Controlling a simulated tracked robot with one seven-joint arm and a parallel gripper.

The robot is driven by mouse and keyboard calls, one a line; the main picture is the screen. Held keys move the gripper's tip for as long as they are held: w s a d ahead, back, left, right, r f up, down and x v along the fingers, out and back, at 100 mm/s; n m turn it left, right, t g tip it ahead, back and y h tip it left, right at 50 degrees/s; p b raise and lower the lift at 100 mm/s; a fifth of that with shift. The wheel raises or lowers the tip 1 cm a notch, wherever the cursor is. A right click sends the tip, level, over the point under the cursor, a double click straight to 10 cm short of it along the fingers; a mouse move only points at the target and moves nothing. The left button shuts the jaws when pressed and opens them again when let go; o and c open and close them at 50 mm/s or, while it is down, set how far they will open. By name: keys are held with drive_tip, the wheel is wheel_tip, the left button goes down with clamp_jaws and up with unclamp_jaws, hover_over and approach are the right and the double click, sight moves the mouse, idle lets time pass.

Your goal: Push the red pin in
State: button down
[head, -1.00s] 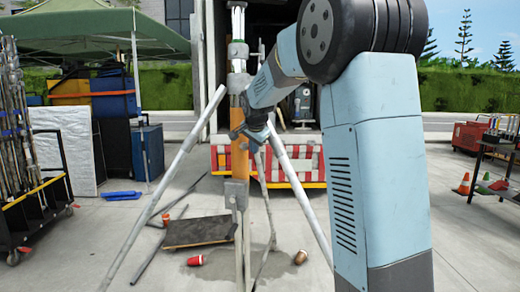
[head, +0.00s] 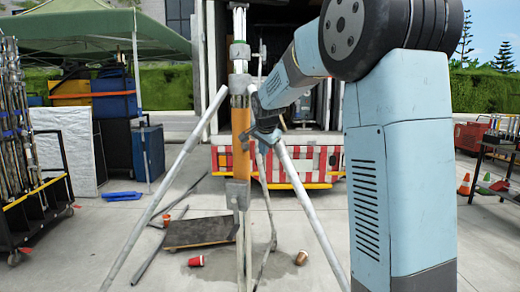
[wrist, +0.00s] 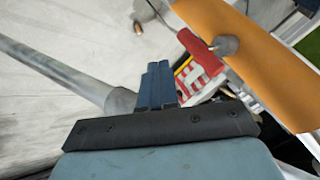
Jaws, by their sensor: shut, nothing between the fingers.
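The red pin (wrist: 202,53) shows in the wrist view as a short red bar with a thin grey rod. It lies beside a grey knob (wrist: 228,45) on the orange post (wrist: 265,65); I cannot tell how far in it sits. In the head view the orange post (head: 241,135) is part of an upright stand, and the pin cannot be made out. My gripper (wrist: 159,68) is shut and empty, its blue fingers a little to the left of and below the pin in the wrist view, apparently apart from it. In the head view its fingertips are hard to make out.
Grey stand legs (head: 312,215) spread around the post, one close to my gripper. A dark flat board (head: 200,232) and red cups (head: 196,261) lie on the ground. A truck (head: 310,165) stands behind. A rack of poles (head: 20,150) is at left.

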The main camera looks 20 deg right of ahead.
drive_tip(key=v, duration=1)
drive_tip(key=s+f+n, duration=0.3)
drive_tip(key=s+f, duration=0.1)
drive_tip(key=s, duration=0.8)
drive_tip(key=s+f+n+g, duration=0.1)
drive_tip(key=s+f+n, duration=0.3)
drive_tip(key=s, duration=0.8)
drive_tip(key=s+f+n+y, duration=0.1)
drive_tip(key=s+f+n, duration=0.3)
drive_tip(key=s, duration=0.8)
drive_tip(key=shift+f+g, duration=0.25)
drive_tip(key=shift+g, duration=0.05)
drive_tip(key=shift+d, duration=0.1)
